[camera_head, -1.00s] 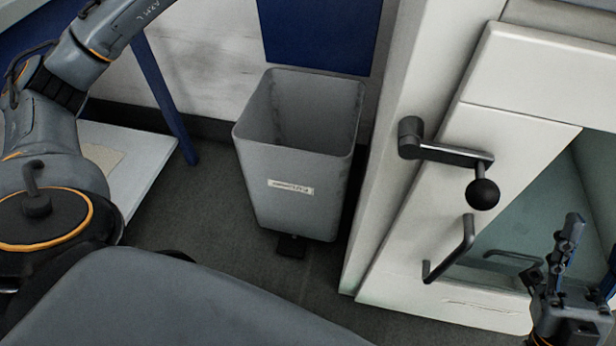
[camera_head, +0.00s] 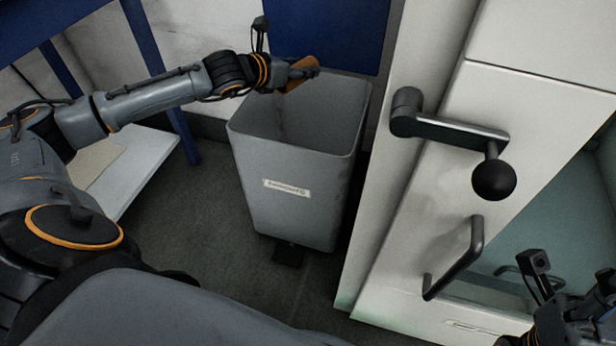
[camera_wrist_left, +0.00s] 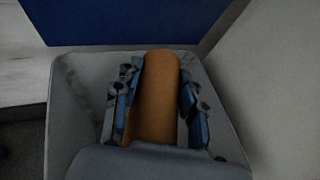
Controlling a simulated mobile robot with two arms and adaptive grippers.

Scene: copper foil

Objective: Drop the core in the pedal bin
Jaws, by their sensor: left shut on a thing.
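My left gripper (camera_head: 296,73) is shut on the core (camera_head: 302,71), a brown cardboard-coloured tube, held above the open top of the pedal bin. The pedal bin (camera_head: 290,190) is a tall grey open box with a white label, standing on the floor with a dark pedal at its base. In the left wrist view the core (camera_wrist_left: 157,95) lies between the blue-padded fingers of the left gripper (camera_wrist_left: 158,98), with the bin's rim (camera_wrist_left: 58,95) around and below them. My right gripper (camera_head: 560,290) is at the lower right, partly cut off; its fingers appear spread apart with nothing between them.
A white cabinet with a black ball-ended crank (camera_head: 493,180) and a dark handle (camera_head: 457,262) stands right of the bin. A blue-legged table with a low white shelf (camera_head: 135,165) is at the left. The dark floor (camera_head: 215,215) before the bin is clear.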

